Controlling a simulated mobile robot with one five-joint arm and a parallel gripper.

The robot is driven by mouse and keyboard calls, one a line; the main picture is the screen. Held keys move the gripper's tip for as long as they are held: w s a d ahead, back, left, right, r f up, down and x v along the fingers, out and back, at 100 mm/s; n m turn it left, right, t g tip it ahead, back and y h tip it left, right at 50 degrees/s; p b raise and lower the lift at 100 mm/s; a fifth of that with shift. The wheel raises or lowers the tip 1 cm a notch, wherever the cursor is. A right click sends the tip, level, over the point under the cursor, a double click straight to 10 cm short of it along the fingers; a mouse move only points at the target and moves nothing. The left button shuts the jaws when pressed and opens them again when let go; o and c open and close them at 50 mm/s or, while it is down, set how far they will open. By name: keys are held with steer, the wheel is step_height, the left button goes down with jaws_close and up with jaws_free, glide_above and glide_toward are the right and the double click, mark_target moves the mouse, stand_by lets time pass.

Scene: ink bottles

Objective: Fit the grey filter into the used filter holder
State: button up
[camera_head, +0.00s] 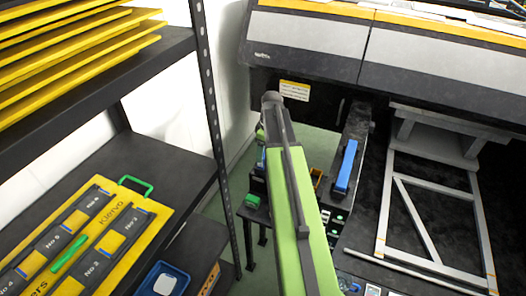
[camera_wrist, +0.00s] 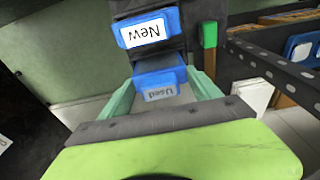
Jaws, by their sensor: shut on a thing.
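In the wrist view the used filter holder (camera_wrist: 160,78) is a blue box labelled "Used", straight ahead of my gripper (camera_wrist: 164,90). My two pale green fingers stand on either side of a light grey piece (camera_wrist: 178,100), seemingly the grey filter, and are shut on it. It lies just in front of the "Used" label, and most of it is hidden by the grey bar of my gripper. I cannot tell whether it touches the holder. In the head view my green arm hides my fingers and the filter.
A green block (camera_wrist: 209,36) stands right of the boxes. A dark perforated shelf post (camera_head: 212,110) rises left of my arm. The shelf holds a yellow filter case (camera_head: 135,215) and a blue tray (camera_head: 150,285). A large printer (camera_head: 310,42) stands behind; a blue-topped part (camera_head: 346,166) is right of my arm.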

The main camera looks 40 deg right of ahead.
steer(key=o, duration=1.9)
steer(key=shift+o, duration=0.2)
step_height(320, 180, up, 8)
steer(key=p, duration=0.8)
steer(key=shift+w+r, duration=0.1)
steer(key=shift+r, duration=0.05)
steer(key=shift+f, duration=0.2)
